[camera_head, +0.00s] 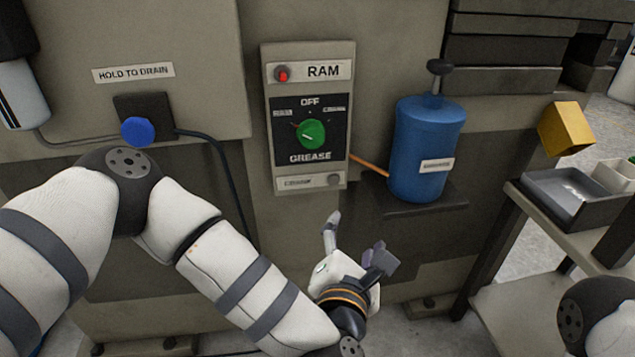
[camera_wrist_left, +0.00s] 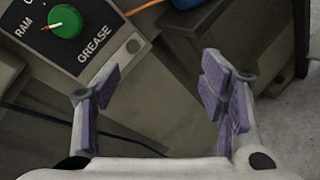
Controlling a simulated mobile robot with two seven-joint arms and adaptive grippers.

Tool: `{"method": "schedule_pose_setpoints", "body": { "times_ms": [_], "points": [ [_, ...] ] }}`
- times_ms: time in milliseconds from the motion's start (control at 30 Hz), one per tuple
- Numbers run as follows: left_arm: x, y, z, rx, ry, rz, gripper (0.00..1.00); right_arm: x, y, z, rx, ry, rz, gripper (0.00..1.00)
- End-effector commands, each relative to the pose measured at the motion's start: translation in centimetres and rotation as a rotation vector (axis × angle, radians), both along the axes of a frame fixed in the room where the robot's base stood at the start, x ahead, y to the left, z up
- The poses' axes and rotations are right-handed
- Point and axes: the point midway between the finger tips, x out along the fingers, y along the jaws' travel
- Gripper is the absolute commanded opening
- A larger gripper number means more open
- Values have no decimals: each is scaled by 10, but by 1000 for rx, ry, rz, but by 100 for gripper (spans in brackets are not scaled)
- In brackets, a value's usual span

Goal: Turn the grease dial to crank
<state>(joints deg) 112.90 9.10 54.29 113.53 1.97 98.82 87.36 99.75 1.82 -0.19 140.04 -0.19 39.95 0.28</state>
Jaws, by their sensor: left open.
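The grease dial is a round green knob (camera_head: 311,134) on a black plate labelled OFF above and GREASE below, with small side labels too small to read. It also shows in the left wrist view (camera_wrist_left: 65,22), where RAM can be read beside it and a pale pointer mark sits on the knob. The dial belongs to a grey panel (camera_head: 267,120) headed RAM with a red lamp. My left gripper (camera_head: 352,238) is below the panel, apart from the dial. In the left wrist view its fingers (camera_wrist_left: 160,95) are spread and empty. The right gripper is not in view.
A blue canister (camera_head: 426,150) stands on a dark ledge right of the panel, joined to it by an orange tube (camera_head: 369,165). A blue button (camera_head: 137,131) is at left under the HOLD TO DRAIN label. A side table (camera_head: 548,225) with a grey tray (camera_head: 575,192) stands at right.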

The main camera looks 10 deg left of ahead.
Motion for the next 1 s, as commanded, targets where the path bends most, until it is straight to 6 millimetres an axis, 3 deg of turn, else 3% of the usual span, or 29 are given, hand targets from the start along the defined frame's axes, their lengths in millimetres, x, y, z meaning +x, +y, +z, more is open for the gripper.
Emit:
{"method": "schedule_pose_setpoints", "body": {
  "times_ms": [33,100,233,367,700,1000],
  "points": [
    [23,15,20,-200,-83,156,64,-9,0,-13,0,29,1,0],
    [40,35,57,-428,-200,317,64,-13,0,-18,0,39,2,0],
    [50,56,88,-615,-306,438,64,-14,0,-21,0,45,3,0],
    [70,65,91,-628,-315,445,64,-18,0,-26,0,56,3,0],
    [145,91,94,-624,-314,438,64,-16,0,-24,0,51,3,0],
    [161,96,93,-624,-310,435,64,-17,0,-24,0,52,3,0]
  ]
}}
